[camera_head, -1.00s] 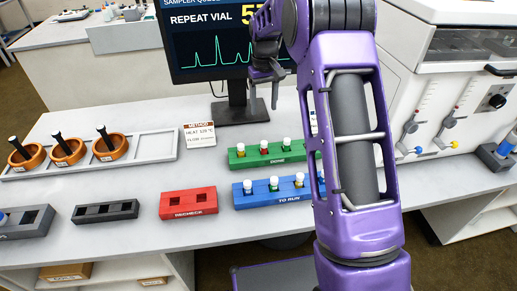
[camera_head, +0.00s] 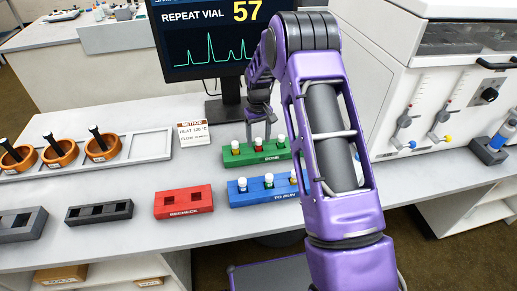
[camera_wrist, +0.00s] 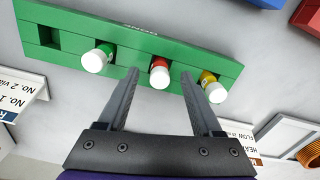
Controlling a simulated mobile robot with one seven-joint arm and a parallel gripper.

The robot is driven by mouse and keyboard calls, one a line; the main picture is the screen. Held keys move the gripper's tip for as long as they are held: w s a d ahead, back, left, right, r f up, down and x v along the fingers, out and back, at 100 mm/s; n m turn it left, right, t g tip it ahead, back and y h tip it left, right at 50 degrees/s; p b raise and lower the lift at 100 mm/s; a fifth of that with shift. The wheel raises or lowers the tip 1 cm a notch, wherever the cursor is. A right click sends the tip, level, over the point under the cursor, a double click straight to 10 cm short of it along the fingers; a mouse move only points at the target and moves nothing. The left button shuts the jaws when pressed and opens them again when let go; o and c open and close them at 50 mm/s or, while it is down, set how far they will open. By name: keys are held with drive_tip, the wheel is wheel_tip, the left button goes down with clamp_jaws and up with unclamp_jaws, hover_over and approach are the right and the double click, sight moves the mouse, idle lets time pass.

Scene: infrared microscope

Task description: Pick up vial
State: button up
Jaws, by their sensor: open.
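A green rack marked DONE (camera_head: 247,158) holds several white-capped vials. In the wrist view, a vial with a red body (camera_wrist: 160,73) stands between a green one (camera_wrist: 98,58) and a yellow one (camera_wrist: 212,87). My gripper (camera_wrist: 160,78) is open and empty, its fingertips to either side of the red vial; I cannot tell whether they touch it. In the head view, my gripper (camera_head: 259,130) hangs over the middle of the green rack. A blue rack marked TO RUN (camera_head: 257,199) also holds white-capped vials; my arm hides its right end.
A monitor (camera_head: 205,45) behind reads REPEAT VIAL 57, and a method card (camera_head: 193,133) stands beside it. An empty red rack (camera_head: 183,201), dark racks (camera_head: 98,211) and a tray with orange rings (camera_head: 145,146) lie left. A white instrument (camera_head: 410,80) stands right.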

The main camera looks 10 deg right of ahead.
drive_tip(key=shift+f, duration=0.95)
clamp_jaws()
drive_tip(key=shift+r, duration=0.1)
